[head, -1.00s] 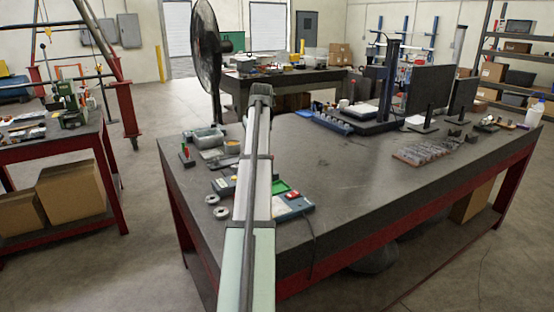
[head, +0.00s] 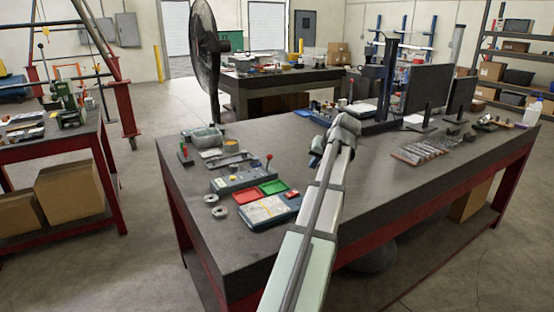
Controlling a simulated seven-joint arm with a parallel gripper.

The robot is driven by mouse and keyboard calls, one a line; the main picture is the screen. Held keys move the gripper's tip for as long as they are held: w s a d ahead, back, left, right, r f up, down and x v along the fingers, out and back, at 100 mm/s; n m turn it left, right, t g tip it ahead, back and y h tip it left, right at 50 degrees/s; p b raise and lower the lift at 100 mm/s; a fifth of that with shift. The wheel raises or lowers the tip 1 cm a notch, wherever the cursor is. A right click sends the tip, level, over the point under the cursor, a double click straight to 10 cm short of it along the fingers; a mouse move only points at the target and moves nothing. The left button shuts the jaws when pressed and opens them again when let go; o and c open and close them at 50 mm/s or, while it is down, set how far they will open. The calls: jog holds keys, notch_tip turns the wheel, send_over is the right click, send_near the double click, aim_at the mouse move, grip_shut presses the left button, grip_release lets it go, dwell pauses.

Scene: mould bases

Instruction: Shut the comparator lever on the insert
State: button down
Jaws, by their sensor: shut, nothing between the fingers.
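A grey, flat device (head: 240,179) lies on the left part of the dark workbench, and a lever with a red knob (head: 268,158) stands up at its right end. I take this for the comparator lever, but cannot be sure. The insert is too small to make out. My gripper (head: 317,157) is over the middle of the bench, to the right of the lever and apart from it. It is shut and empty; its fingers are mostly hidden by my arm.
Green and red trays (head: 272,187) and a blue-edged box (head: 268,211) lie in front of the device. Two metal rings (head: 214,205) lie left. Monitors (head: 428,88) and a tall stand (head: 386,75) occupy the back right.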

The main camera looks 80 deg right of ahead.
jog(key=shift+w+a+r+m+t+h, duration=0.25)
jog(key=shift+w+r+m+t, duration=0.4)
jog(key=shift+m, duration=0.75)
jog(key=shift+w+a+r+m+t+h, duration=0.15)
jog(key=shift+w+a+r+m+t, duration=0.2)
jog(key=shift+w+m, duration=0.8)
jog(key=shift+w+a+r+m+t+h, duration=0.2)
jog(key=shift+w+a+r+m+t, duration=0.3)
jog(key=shift+m, duration=1.15)
jog(key=shift+d+f, duration=0.15)
jog(key=shift+d, duration=0.05)
send_near(268, 163)
notch_tip(268, 163, down, 2)
jog(key=shift+w+d, duration=0.8)
jog(key=shift+w, duration=0.2)
